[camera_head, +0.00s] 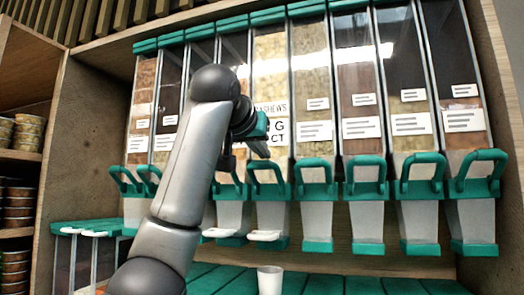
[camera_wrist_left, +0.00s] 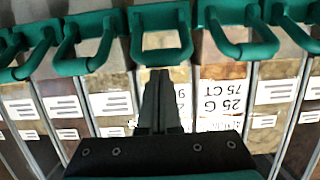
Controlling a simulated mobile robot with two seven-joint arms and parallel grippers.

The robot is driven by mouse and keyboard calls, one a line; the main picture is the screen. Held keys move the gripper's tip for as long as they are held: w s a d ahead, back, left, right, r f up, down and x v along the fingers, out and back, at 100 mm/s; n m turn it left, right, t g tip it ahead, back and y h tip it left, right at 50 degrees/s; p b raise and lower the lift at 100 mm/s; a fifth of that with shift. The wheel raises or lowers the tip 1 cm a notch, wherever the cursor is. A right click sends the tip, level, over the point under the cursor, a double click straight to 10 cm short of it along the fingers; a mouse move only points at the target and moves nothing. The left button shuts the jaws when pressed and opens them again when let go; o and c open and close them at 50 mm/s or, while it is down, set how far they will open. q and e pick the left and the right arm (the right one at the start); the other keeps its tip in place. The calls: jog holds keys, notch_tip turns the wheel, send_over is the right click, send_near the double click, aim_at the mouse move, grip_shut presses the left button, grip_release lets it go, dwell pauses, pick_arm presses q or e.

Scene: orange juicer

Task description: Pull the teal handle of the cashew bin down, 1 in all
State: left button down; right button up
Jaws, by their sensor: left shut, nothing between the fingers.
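The cashew bin (camera_head: 270,75) stands in a row of clear bins, with a "CASHEWS" label partly hidden by my left arm. Its teal handle (camera_head: 268,168) is a raised loop above a pale chute. My left gripper (camera_head: 261,152) is shut and empty, just above and in front of this handle. In the left wrist view the shut fingers (camera_wrist_left: 160,80) point at a teal loop handle (camera_wrist_left: 160,38), in line with its middle; contact cannot be told. A bin beside it carries large print, partly readable as "25 G 75 CT". My right gripper is not in view.
Neighbouring teal handles (camera_head: 315,172) stand close on both sides. A white cup (camera_head: 270,281) stands below the cashew chute. Lower teal-lidded bins (camera_head: 345,285) run along the bottom. A wooden side panel (camera_head: 95,125) and shelves with tins (camera_head: 28,133) are at the left.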

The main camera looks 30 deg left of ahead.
pick_arm(q)
jog(key=shift+s+d+f+t+b, duration=0.15)
jog(key=shift+s+f+t+b, duration=0.4)
jog(key=shift+b, duration=1.3)
jog(key=shift+s+d+f+t+b, duration=0.15)
jog(key=shift+f+t+b, duration=0.35)
jog(key=shift+t+b, duration=0.9)
jog(key=shift+s+d+f+t+y+b, duration=0.1)
jog(key=shift+s+f+t+y+b, duration=0.5)
jog(key=shift+b, duration=1.35)
jog(key=shift+f+t+y+b, duration=0.1)
jog(key=shift+f+t+b, duration=0.55)
jog(key=shift+f+b, duration=0.95)
jog(key=shift+s+d+f+t+y+b, duration=0.1)
jog(key=shift+s+f+t+y+b, duration=0.4)
jog(key=shift+b, duration=1.75)
jog(key=shift+w+f+h, duration=0.2)
jog(key=shift+f+h, duration=0.05)
jog(key=shift+h, duration=0.15)
